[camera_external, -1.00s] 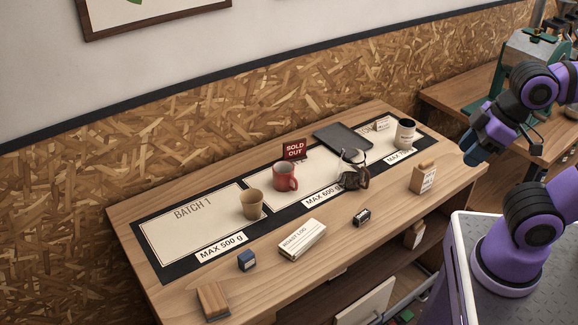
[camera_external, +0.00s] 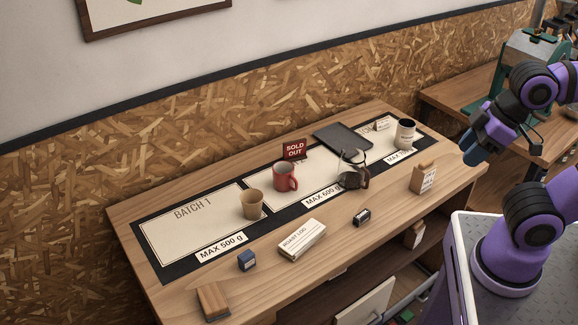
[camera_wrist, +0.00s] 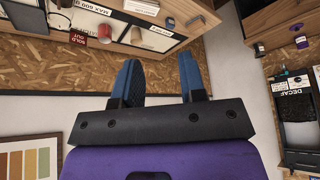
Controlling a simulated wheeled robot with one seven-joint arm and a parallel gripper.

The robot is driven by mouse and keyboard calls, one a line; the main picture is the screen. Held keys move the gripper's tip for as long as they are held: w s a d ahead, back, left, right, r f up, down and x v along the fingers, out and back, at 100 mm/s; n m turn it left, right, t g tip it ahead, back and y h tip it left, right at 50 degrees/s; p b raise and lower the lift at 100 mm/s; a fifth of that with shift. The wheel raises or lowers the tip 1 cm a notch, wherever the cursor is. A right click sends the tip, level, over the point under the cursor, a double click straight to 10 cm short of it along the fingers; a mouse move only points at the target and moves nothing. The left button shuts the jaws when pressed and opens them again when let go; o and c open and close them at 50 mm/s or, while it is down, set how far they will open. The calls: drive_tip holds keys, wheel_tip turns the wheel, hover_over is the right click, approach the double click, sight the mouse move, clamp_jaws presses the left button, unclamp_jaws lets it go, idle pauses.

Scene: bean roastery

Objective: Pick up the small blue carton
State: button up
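The small blue carton (camera_external: 247,261) stands on the wooden table near its front edge, below the "MAX 500 g" label. In the wrist view it appears as a small dark blue box (camera_wrist: 170,22) near the top. My gripper (camera_external: 474,152) is raised at the right, beyond the table's right end and far from the carton. In the wrist view its two blue fingers (camera_wrist: 160,82) are apart with nothing between them.
A wooden block (camera_external: 213,301) lies left of the carton and a roast log box (camera_external: 302,240) right of it. A paper cup (camera_external: 253,204) and a red mug (camera_external: 285,177) stand behind. A glass carafe (camera_external: 353,170) and tan box (camera_external: 423,177) are farther right.

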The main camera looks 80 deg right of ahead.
drive_tip(key=o, duration=0.4)
